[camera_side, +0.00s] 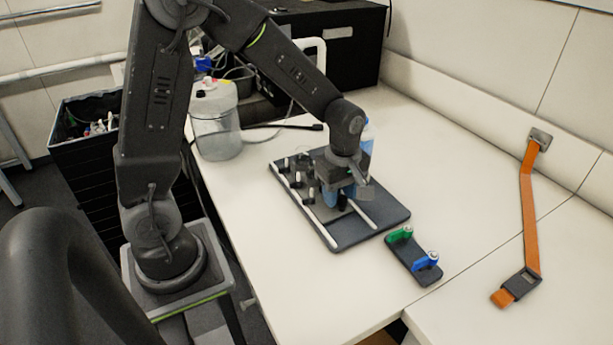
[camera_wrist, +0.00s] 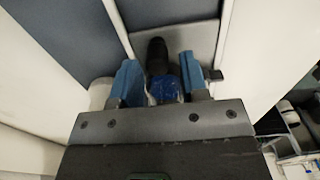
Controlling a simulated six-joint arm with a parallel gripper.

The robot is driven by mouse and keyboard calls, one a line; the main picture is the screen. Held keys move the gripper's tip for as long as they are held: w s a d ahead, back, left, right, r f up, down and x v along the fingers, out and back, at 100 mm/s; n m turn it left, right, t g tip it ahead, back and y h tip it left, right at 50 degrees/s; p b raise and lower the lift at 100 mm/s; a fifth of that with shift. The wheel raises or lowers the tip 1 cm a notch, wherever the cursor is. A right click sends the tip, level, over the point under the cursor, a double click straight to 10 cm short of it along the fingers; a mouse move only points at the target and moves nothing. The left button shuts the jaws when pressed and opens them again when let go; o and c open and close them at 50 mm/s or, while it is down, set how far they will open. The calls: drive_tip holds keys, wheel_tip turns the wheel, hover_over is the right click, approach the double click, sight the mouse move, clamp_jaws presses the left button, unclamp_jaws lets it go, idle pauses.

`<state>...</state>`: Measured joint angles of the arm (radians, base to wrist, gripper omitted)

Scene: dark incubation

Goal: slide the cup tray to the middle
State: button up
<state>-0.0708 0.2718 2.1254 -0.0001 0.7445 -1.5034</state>
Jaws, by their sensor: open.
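The cup tray (camera_wrist: 190,35) is a grey plate between two white rails on a dark base board (camera_side: 360,233). In the side view, several white and black upright pieces stand on the left part of the board (camera_side: 298,170), partly hidden by my arm. My gripper (camera_side: 340,194) is low over the board's middle. In the wrist view, its blue fingers (camera_wrist: 160,85) are open, one on each side of a black upright knob (camera_wrist: 157,52). I cannot tell whether either finger touches the knob. A dark blue patch shows between the fingers at the knob's near end.
A small dark holder with a green and a blue clip (camera_side: 415,258) lies right of the board. A clear jug (camera_side: 215,125) stands behind left, and a blue-white bottle (camera_side: 367,138) behind my gripper. The table's front is clear.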

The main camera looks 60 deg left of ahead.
drive_tip(key=shift+a, duration=0.8)
drive_tip(key=shift+r, duration=2.3)
